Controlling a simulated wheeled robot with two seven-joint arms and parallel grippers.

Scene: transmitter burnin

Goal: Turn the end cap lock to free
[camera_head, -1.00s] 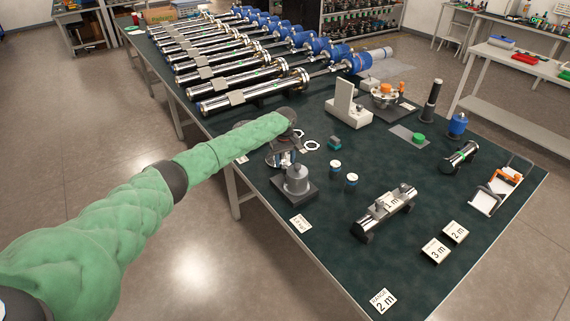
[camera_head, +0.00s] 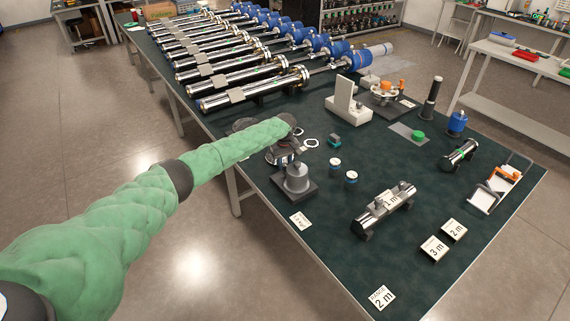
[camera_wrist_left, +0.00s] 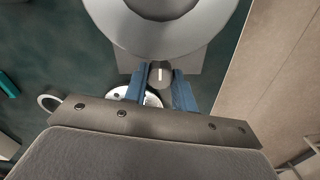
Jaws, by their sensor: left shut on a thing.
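In the left wrist view a small dark round knob (camera_wrist_left: 160,75) with a white pointer line sits at the edge of a large grey round housing (camera_wrist_left: 162,38). The pointer line runs roughly up and down in that view. My left gripper (camera_wrist_left: 161,83) has its two blue fingers on either side of the knob and is shut on it. In the head view the grey end cap housing (camera_head: 297,177) stands on a dark square base, and my left wrist is just behind it. The knob is hidden there. My right gripper is not in view.
Two small jars (camera_head: 335,164) stand right of the housing. A shiny cylinder (camera_head: 383,208) lies in a cradle at front right. White rings (camera_head: 310,142) lie behind. A row of long metal tubes (camera_head: 254,91) fills the back left. The table's left edge (camera_head: 262,198) is close.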

